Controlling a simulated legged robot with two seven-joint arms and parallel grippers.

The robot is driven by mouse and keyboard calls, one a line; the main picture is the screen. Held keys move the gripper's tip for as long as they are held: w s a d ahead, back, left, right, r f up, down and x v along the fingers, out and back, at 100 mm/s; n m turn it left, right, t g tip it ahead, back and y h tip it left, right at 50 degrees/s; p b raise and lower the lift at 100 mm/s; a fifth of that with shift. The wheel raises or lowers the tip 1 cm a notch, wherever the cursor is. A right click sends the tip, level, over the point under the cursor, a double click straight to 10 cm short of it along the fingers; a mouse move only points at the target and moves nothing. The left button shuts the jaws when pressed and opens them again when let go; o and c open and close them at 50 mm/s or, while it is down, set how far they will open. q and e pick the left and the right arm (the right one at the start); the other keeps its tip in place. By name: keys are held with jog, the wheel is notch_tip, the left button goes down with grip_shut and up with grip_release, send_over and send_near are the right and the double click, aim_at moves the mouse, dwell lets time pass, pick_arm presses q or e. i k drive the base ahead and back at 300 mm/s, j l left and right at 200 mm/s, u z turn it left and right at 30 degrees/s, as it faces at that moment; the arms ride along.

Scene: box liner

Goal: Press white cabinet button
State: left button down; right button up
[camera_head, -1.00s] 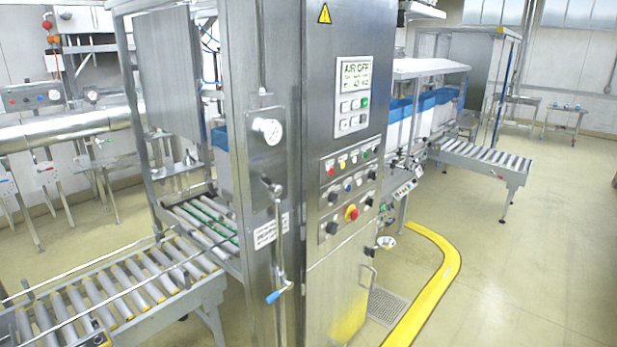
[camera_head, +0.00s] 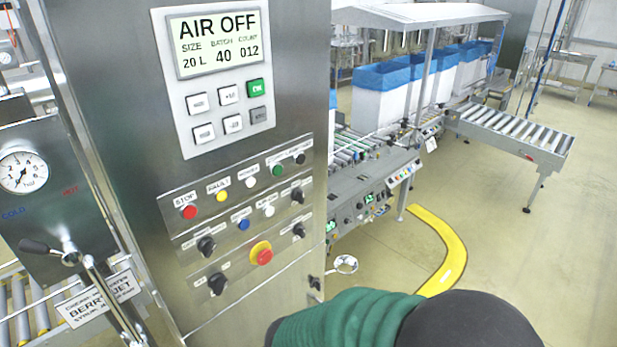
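The steel control cabinet (camera_head: 110,120) fills the left and middle of the head view. Its front panel carries a round white button (camera_head: 251,181) in the top row, between a yellow button (camera_head: 222,196) and a green one (camera_head: 277,170). A second round white button (camera_head: 268,211) sits in the row below, right of a blue button (camera_head: 243,224). Their small labels are hard to read. Part of my arm, green and black, shows at the bottom, apart from the buttons in the picture. Neither gripper is in view.
A red button (camera_head: 190,212), black knobs and a red-yellow emergency stop (camera_head: 262,254) surround the white buttons. Above is a screen (camera_head: 218,42) reading AIR OFF, with keys. A lever (camera_head: 52,250) stands out at left. Open floor lies right of the yellow floor strip (camera_head: 442,240).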

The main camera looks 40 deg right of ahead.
aim_at(269, 210)
jog(key=l, duration=0.65)
jog(key=i+l, duration=0.1)
jog(key=l, duration=0.55)
